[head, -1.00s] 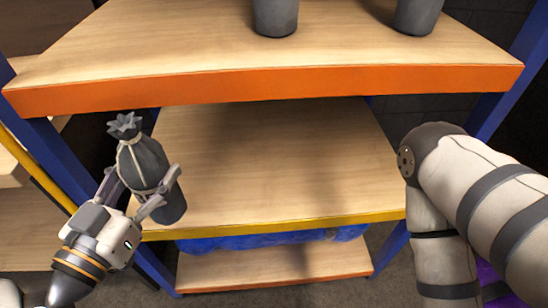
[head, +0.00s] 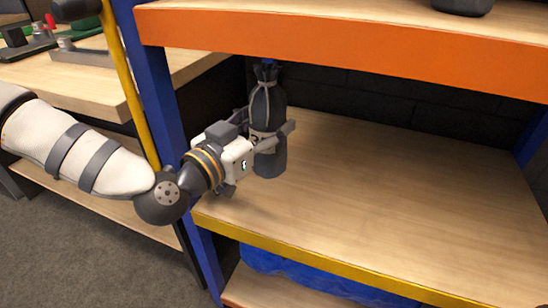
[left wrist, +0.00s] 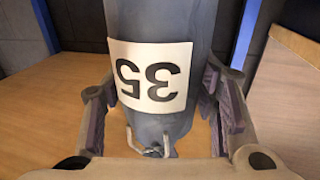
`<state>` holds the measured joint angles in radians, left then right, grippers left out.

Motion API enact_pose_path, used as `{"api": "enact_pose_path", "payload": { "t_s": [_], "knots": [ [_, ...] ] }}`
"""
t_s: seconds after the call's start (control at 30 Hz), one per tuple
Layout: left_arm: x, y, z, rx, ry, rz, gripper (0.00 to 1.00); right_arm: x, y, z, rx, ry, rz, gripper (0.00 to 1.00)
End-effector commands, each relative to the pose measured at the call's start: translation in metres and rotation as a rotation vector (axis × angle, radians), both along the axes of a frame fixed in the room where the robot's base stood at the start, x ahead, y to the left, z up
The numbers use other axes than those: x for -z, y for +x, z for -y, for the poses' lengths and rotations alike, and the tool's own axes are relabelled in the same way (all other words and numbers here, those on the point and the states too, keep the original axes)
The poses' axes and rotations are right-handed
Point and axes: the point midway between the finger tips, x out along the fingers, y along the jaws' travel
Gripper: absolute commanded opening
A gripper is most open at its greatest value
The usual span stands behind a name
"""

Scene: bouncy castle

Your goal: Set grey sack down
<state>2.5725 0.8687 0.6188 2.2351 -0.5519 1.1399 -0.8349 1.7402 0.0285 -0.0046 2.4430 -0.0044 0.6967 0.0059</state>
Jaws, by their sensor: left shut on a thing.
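The grey sack (head: 267,105) is dark, bottle-shaped and tied at its neck. It stands upright in my left gripper (head: 270,138), which is shut around its middle, over the left part of the wooden middle shelf (head: 390,195). I cannot tell whether its base touches the shelf. In the left wrist view the sack (left wrist: 158,130) is between the two fingers (left wrist: 160,108), with a white label reading 35 upside down. My right gripper is out of view.
A blue post (head: 160,85) stands left of the sack, and the orange-edged upper shelf (head: 350,48) is above. The middle shelf is clear to the right. A dark container (head: 462,5) is on the upper shelf. A workbench (head: 85,75) with tools is at left.

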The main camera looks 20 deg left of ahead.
Motion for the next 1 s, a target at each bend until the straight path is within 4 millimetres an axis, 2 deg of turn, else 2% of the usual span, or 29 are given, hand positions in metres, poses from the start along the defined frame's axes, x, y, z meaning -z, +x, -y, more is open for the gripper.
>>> {"api": "enact_pose_path", "payload": {
  "t_s": [0.03, 0.1, 0.37, 0.5, 0.87, 0.9, 1.0],
  "knots": [
    [0.02, 0.008, -0.002, 0.001, 0.003, -0.009, 0.03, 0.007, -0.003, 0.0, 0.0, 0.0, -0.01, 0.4],
    [0.034, 0.02, -0.006, 0.002, 0.002, -0.008, 0.03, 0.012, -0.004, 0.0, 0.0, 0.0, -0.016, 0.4],
    [0.056, 0.04, -0.012, 0.003, 0.0, -0.004, 0.03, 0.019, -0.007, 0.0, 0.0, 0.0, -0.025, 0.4],
    [0.084, 0.04, -0.012, 0.004, 0.0, -0.009, 0.03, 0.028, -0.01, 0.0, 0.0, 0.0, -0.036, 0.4],
    [0.087, 0.04, -0.011, 0.004, 0.001, -0.003, 0.03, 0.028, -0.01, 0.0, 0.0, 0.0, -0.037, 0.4],
    [0.09, 0.039, -0.012, 0.004, 0.001, -0.008, 0.56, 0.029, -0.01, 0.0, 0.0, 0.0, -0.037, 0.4],
    [0.089, 0.039, -0.012, 0.004, 0.001, -0.007, 0.74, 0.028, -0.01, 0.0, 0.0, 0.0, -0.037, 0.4]
  ]
}}
